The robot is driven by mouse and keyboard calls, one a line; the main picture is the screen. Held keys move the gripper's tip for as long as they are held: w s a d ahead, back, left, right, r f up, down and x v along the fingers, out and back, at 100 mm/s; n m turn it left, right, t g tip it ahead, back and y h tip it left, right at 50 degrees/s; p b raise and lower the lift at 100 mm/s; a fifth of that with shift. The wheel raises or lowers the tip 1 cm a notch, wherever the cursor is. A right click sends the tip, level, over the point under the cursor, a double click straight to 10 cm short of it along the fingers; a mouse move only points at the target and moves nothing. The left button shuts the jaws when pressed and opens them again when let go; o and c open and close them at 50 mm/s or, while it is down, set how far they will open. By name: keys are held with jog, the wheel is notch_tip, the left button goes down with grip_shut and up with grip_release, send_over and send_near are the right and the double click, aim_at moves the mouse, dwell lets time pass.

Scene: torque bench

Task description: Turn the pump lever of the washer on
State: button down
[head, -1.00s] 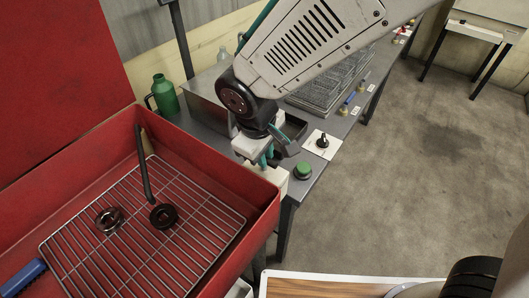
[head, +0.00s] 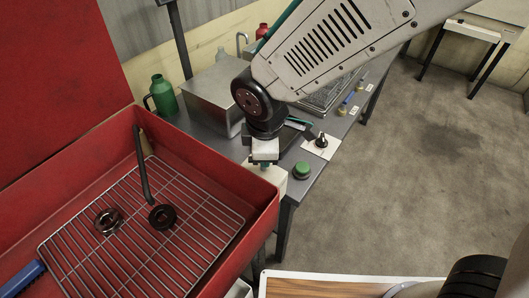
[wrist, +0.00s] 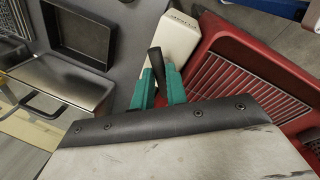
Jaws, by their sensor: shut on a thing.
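The red washer (head: 225,262) stands at the left with its lid up. The black pump lever (wrist: 156,62) stands beside this box in the wrist view, between the teal fingers of my gripper (wrist: 158,78). My gripper (head: 264,162) is shut on the lever. In the head view the lever is hidden by my gripper and wrist.
On the grey bench are a green button (head: 302,170), a black knob on a white plate (head: 321,141), a steel box (head: 218,92) and a green jug (head: 163,97). A dark tray (wrist: 85,35) lies near my gripper. Floor at the right is clear.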

jog(key=n, duration=0.4)
jog(key=shift+w+n+y, duration=0.15)
jog(key=shift+n+y, duration=0.25)
dwell(0.4)
jog(key=c, duration=1.4)
grip_release()
jog(key=shift+d, duration=0.1)
jog(key=v, duration=0.7)
jog(key=shift+r, duration=0.45)
jog(key=shift+d, duration=0.1)
